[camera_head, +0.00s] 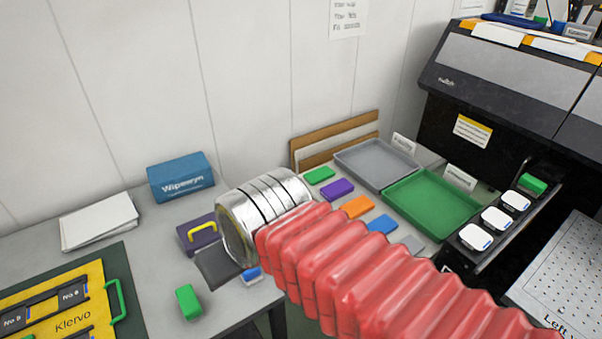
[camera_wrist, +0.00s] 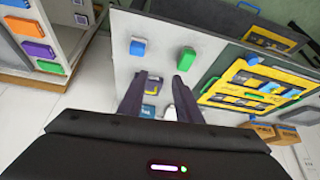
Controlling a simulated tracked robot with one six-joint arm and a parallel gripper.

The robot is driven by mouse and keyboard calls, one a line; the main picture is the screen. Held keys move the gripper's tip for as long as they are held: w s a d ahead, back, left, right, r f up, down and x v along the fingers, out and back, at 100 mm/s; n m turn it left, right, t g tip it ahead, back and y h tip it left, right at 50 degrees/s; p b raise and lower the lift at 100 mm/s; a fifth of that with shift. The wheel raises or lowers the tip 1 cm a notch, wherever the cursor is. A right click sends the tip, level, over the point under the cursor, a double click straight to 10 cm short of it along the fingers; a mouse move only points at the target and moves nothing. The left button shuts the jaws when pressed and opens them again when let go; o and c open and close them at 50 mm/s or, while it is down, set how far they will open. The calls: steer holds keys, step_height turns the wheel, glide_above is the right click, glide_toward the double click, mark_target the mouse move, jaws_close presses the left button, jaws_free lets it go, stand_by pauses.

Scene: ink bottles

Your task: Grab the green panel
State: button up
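Several green things are in view, and I cannot tell for sure which is the green panel. A small upright green block (camera_head: 188,302) stands near the table's front edge in the head view. It also shows in the wrist view (camera_wrist: 186,59), just beyond my right fingertip and apart from it.
A small blue block (camera_wrist: 138,47) is beyond my left finger. A purple block with a yellow handle (camera_head: 197,236), a blue box (camera_head: 181,177) and a yellow board (camera_head: 75,305) are on the table. A green tray (camera_head: 425,222) and grey tray (camera_head: 375,164) lie right.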

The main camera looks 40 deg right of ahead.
steer(key=shift+o, duration=0.5)
